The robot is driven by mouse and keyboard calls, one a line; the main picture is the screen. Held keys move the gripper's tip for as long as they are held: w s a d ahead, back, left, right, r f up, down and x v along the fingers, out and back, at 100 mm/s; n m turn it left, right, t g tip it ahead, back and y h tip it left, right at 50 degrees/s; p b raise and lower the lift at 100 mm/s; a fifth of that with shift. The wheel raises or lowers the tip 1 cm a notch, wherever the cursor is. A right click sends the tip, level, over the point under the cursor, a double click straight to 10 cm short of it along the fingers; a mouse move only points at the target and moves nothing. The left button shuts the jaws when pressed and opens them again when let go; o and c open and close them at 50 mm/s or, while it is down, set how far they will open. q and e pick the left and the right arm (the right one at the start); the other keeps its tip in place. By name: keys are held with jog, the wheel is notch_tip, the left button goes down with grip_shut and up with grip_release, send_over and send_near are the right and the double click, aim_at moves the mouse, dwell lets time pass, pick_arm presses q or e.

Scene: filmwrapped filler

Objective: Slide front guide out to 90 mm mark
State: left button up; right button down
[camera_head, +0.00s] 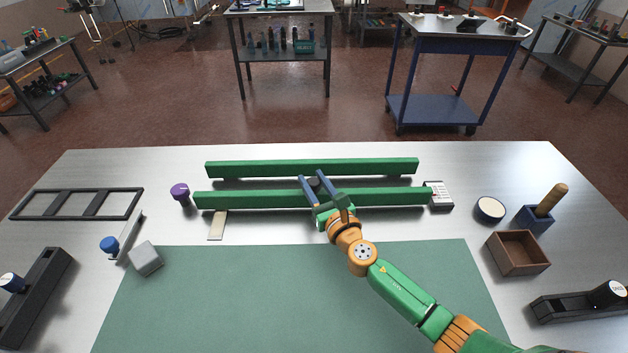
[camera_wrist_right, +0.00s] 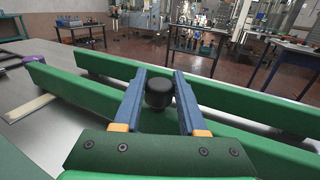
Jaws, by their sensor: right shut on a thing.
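The front guide (camera_head: 250,199) is a long green bar on the metal table, lying across the view. A second green bar, the rear guide (camera_head: 250,169), lies behind it, roughly parallel with a narrow gap. My right gripper (camera_head: 314,182) reaches over the middle of the front guide. In the right wrist view its blue fingers stand either side of a black knob (camera_wrist_right: 159,93), shut on it. A pale strip (camera_head: 217,225) sticks out in front of the front guide's left part. I cannot make out any 90 mm mark. My left gripper is out of view.
A purple knob (camera_head: 180,193) stands at the front guide's left end, a white-and-black block (camera_head: 440,197) at its right end. A green mat (camera_head: 230,300) lies clear in front. A grey cube (camera_head: 146,259) sits left; a wooden box (camera_head: 518,252) and a round tin (camera_head: 490,208) right.

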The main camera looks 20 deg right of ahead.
jog(key=shift+s+a, duration=0.25)
jog(key=shift+s, duration=0.4)
jog(key=shift+d+f, duration=0.1)
jog(key=shift+d, duration=0.05)
jog(key=c, duration=0.8)
grip_release()
jog(key=o, duration=0.3)
jog(key=shift+w, duration=0.15)
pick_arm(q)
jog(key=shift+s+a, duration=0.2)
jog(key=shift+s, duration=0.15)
pick_arm(e)
jog(key=shift+o, duration=0.2)
jog(key=shift+w, duration=0.1)
jog(key=shift+s, duration=0.35)
jog(key=s, duration=0.6)
jog(key=shift+s+d, duration=0.25)
jog(key=shift+d, duration=0.05)
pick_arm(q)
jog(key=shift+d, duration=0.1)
pick_arm(e)
jog(key=shift+w, duration=0.1)
